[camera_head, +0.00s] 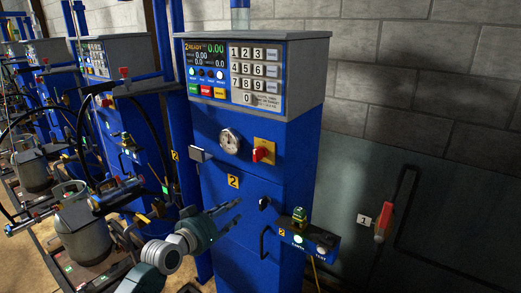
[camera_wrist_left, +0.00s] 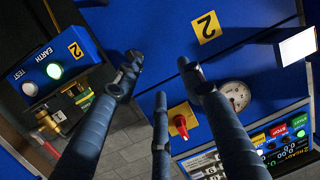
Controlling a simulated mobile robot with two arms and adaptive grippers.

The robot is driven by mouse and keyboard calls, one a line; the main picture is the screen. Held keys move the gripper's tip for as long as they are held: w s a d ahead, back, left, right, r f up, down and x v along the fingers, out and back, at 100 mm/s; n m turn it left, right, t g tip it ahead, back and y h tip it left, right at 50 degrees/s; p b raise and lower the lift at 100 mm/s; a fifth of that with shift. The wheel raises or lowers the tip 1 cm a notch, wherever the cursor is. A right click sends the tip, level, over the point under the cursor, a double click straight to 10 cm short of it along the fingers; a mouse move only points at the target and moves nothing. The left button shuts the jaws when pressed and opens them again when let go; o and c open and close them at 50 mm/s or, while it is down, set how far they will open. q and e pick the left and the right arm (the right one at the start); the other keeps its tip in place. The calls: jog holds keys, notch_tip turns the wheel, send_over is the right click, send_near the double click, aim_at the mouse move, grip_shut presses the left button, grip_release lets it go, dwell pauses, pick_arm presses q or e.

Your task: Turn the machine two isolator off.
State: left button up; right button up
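Machine two is a blue cabinet (camera_head: 235,180) with a yellow "2" label (camera_head: 233,181) on its front. A red rotary switch (camera_head: 264,152) on a yellow plate sits at the upper right of the front, right of a round gauge. In the left wrist view the red switch (camera_wrist_left: 181,124) lies between and beyond the finger ends, with nothing touching it. My left gripper (camera_head: 238,210) is below the switch, in front of the lower cabinet. In the left wrist view its fingers (camera_wrist_left: 160,78) are spread and empty. My right gripper is not in view.
A keypad and display panel (camera_head: 235,75) tops the cabinet. An earth/test box (camera_head: 309,245) juts out at lower right. Similar machines stand left.

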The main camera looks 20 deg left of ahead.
aim_at(256, 158)
pick_arm(q)
notch_tip(256, 158, up, 15)
jog(key=s+d+m+t+h+p, duration=0.1)
jog(key=d+m+t+h, duration=0.1)
jog(key=x, duration=0.3)
jog(key=p+x, duration=0.1)
jog(key=x, duration=0.2)
jog(key=p+x, duration=0.1)
jog(key=x, duration=0.2)
jog(key=shift+w+d+f, duration=0.2)
jog(key=shift+w+d, duration=0.05)
jog(key=shift+d, duration=0.25)
jog(key=shift+w+d, duration=0.25)
jog(key=shift+w, duration=0.3)
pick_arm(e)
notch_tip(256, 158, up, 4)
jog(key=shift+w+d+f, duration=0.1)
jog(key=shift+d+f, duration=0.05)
